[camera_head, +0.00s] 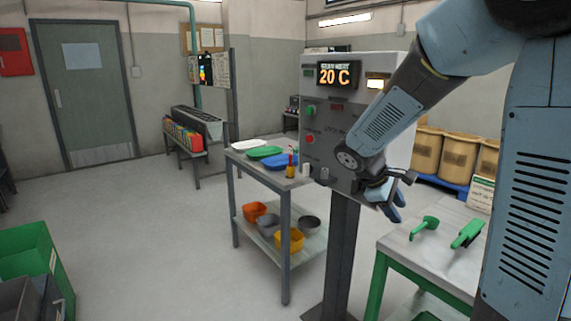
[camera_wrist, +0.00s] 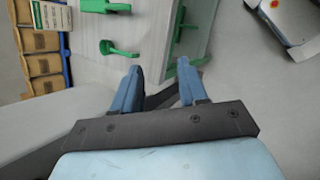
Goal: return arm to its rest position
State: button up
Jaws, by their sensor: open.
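My arm reaches in from the upper right in the head view. My gripper (camera_head: 393,203) points down in front of the control panel post, near the left end of the green-legged table (camera_head: 395,247). In the wrist view my gripper (camera_wrist: 160,88) shows two blue fingers spread apart with nothing between them. The control panel (camera_head: 337,112) shows "20 C" on its display and has a green and a red button. My forearm covers part of its right side.
Green tools (camera_head: 424,227) lie on the green-legged table. A steel trolley (camera_head: 285,220) holds coloured trays and bowls. Brown bins (camera_head: 458,156) stand on a blue pallet behind. The floor left of the trolley is clear.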

jog(key=s+a+r+m+t+y, duration=0.2)
jog(key=s+r+m, duration=0.3)
jog(key=s, duration=0.5)
jog(key=s+a+r+m+t+y, duration=0.2)
jog(key=s+r+m+y, duration=0.2)
jog(key=s, duration=0.7)
jog(key=shift+a+r+m+y, duration=0.15)
jog(key=shift+r+m+y, duration=0.2)
jog(key=shift+m+y, duration=0.25)
